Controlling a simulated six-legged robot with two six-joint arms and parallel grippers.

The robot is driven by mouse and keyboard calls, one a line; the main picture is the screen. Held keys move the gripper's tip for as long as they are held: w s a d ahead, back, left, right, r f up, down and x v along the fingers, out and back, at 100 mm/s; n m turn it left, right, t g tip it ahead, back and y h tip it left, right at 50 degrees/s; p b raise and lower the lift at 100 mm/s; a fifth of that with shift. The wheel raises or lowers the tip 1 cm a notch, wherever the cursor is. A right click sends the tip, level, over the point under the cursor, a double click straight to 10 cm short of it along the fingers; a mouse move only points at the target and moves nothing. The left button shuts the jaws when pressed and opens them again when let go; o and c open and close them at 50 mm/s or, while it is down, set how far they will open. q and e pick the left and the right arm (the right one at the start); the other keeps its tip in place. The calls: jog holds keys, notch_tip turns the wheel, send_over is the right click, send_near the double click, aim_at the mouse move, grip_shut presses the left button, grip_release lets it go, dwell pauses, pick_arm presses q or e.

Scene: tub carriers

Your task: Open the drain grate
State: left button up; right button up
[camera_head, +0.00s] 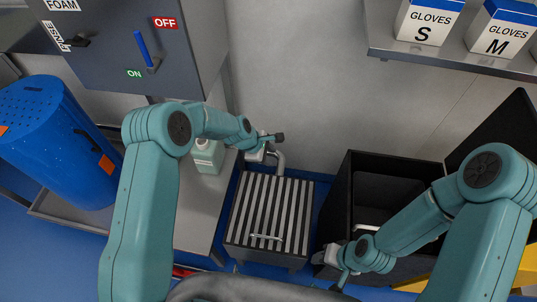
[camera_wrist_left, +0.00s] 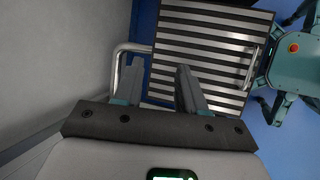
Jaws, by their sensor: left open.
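The drain grate (camera_head: 275,205) is a panel of light and dark slats, lying flat and shut on a low box on the blue floor. Its bar handle (camera_head: 266,237) runs along the near edge. The left wrist view shows the grate (camera_wrist_left: 205,45) and the handle (camera_wrist_left: 250,68) at its right side. My left gripper (camera_wrist_left: 157,82) is open and empty, with its two fingers apart near the grate's far side, away from the handle. In the head view it is mostly hidden by its own wrist. My right gripper (camera_head: 328,259) is low, right of the grate; its jaws are unclear.
A curved metal pipe (camera_head: 279,160) stands behind the grate. A black bin (camera_head: 345,190) is to the right. A bench (camera_head: 195,215) with a pale green bottle (camera_head: 208,156) is to the left, beside a blue drum (camera_head: 55,140). A grey control cabinet (camera_head: 125,45) hangs above.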

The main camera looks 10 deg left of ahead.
pick_arm(q)
jog(key=b+v, duration=0.2)
jog(key=v, duration=1.4)
jog(key=shift+r+b, duration=0.15)
jog(key=shift+b, duration=0.15)
